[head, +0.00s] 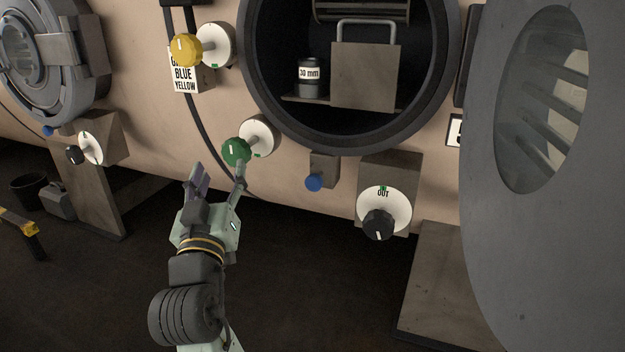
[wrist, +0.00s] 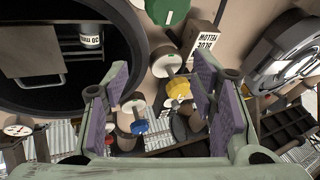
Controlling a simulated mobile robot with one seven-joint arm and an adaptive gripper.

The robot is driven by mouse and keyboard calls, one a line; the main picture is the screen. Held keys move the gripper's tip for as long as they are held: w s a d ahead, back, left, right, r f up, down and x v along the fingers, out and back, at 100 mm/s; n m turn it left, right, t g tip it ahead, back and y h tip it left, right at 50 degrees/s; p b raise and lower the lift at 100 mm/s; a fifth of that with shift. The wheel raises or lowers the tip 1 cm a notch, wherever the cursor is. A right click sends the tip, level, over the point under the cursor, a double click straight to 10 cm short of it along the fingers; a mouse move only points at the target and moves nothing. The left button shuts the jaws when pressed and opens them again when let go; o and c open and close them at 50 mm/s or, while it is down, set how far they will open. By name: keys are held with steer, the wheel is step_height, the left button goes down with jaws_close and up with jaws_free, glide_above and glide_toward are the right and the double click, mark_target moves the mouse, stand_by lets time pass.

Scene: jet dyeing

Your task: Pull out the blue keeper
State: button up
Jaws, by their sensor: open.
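A small blue knob (head: 314,182) sticks out of a dark bracket under the round port in the head view; it may be the blue keeper. Another blue knob, on a white dial, shows farther off in the wrist view (wrist: 140,126). My gripper (head: 218,170) is open and empty, left of the blue knob under the port and just below the green knob (head: 236,151). One finger overlaps the green knob's lower edge; I cannot tell whether they touch. In the wrist view, my gripper (wrist: 163,85) has the yellow knob (wrist: 180,88) showing beyond its spread fingers.
The open port (head: 345,150) holds a box with a handle and a "30 mm" can. A large grey door (head: 490,230) stands at the right. A black knob on an "OUT" dial (head: 384,200) sits right of the blue knob. A yellow knob (head: 186,50) is above.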

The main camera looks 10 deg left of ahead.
mark_target(312, 184)
steer(key=w+d+f+m+g+h, duration=0.35)
steer(key=d+f+h, duration=0.45)
steer(key=d, duration=0.4)
steer(key=shift+m, duration=0.45)
steer(key=p+x, duration=0.2)
steer(key=x, duration=0.8)
steer(key=shift+w, duration=0.15)
steer(key=shift+c, duration=0.3)
jaws_close()
